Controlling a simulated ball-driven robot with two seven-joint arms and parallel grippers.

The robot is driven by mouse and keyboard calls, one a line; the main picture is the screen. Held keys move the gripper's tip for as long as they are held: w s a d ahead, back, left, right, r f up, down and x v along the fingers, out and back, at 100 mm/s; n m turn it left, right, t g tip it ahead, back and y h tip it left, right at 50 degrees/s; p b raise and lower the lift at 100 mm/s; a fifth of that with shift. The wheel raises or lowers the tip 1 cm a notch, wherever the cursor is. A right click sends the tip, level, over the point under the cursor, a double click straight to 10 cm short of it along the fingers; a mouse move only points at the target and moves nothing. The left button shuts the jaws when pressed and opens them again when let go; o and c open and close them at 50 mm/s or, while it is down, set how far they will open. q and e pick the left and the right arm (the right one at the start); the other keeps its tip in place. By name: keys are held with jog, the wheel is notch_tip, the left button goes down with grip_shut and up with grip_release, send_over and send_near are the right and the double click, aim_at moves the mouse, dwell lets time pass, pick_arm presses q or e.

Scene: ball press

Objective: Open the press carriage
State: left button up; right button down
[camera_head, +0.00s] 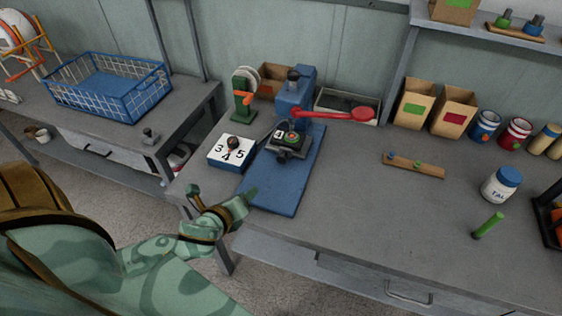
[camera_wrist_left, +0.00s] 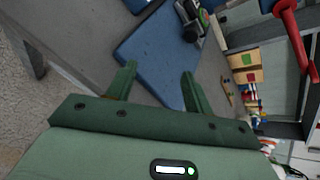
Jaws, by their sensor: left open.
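The blue press stands on the bench, with an upright column (camera_head: 296,100), a flat base plate (camera_head: 282,195) and a red lever (camera_head: 335,114) reaching right. Its dark carriage (camera_head: 288,152), with a green-ringed part and a "4" tag on top, sits at the column's foot. In the left wrist view the base plate (camera_wrist_left: 160,45) lies beyond the fingers and the carriage (camera_wrist_left: 192,22) is at the top. My left gripper (camera_head: 222,193) is open and empty, near the bench's front edge, beside the plate's near left corner and apart from the carriage. My right gripper is not seen.
A white-topped selector box (camera_head: 230,152) marked 3, 4, 5 stands left of the press, with a green device (camera_head: 243,95) behind it. The bench between is clear.

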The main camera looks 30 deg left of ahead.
aim_at(280, 160)
pick_arm(q)
jog(key=w+r+m, duration=0.1)
jog(key=m, duration=0.2)
jog(key=w+r+m+t+h, duration=0.1)
jog(key=m, duration=0.1)
jog(key=w+r+m+h, duration=0.1)
jog(key=m, duration=0.2)
jog(key=shift+w+m+t, duration=0.1)
jog(key=shift+m+t, duration=0.2)
jog(key=b+x, duration=0.5)
jog(key=x, duration=1)
jog(key=shift+d+f, duration=0.15)
jog(key=shift+w, duration=0.45)
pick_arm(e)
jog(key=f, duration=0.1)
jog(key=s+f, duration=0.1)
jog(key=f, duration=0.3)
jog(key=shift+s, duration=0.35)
pick_arm(q)
jog(key=shift+c, duration=0.3)
